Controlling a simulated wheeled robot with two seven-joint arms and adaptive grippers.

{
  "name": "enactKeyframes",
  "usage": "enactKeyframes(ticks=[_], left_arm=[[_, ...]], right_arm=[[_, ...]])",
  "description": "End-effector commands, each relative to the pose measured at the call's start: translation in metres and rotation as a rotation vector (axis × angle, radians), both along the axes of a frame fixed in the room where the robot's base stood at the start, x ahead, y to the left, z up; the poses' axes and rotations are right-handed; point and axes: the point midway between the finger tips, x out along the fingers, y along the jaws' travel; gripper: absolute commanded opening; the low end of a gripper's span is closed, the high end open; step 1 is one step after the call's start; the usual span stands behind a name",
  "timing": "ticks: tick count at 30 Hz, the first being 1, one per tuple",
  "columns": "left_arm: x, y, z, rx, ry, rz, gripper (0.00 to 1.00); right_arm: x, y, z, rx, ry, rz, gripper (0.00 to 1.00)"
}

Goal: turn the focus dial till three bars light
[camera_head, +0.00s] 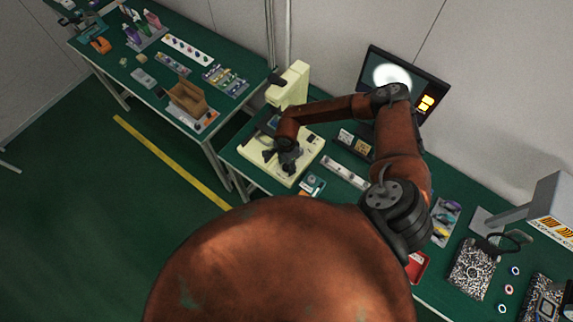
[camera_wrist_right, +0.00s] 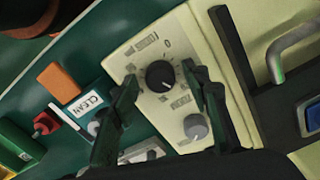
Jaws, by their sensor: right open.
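A pale cream instrument (camera_head: 292,88) stands on the green bench, with a low control base. In the wrist view its panel carries a black dial (camera_wrist_right: 160,76) with a scale around it and a smaller grey knob (camera_wrist_right: 196,127) below. The panel lettering is too small to read. My right gripper (camera_head: 283,160) is over the base; in the wrist view its open fingers (camera_wrist_right: 160,80) reach to either side of the black dial. I cannot tell whether they touch it. A monitor (camera_head: 372,64) shows a white blurred disc and yellow bars (camera_head: 426,103); their count is unclear. My left gripper is out of view.
A long pale tray (camera_head: 346,172) lies right of the base. A lamp-like unit (camera_head: 553,205) stands far right. A second bench (camera_head: 215,130) is at left.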

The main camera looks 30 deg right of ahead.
Motion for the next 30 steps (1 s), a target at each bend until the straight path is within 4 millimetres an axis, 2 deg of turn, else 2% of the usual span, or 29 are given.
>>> enactKeyframes(ticks=[3,14,21,26,30], left_arm=[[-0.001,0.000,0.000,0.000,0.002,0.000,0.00],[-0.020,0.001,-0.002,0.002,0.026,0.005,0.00],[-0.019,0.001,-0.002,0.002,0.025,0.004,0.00],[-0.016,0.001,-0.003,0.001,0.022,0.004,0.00],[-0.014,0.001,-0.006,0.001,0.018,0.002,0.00]], right_arm=[[0.000,0.000,0.000,0.000,0.000,0.000,0.42],[0.000,0.000,0.001,0.000,0.000,-0.001,0.17],[0.000,0.000,0.001,0.000,0.000,-0.001,0.01],[0.000,0.000,0.000,0.000,0.000,-0.042,0.01],[0.000,0.000,-0.001,0.001,0.001,-0.182,0.01]])
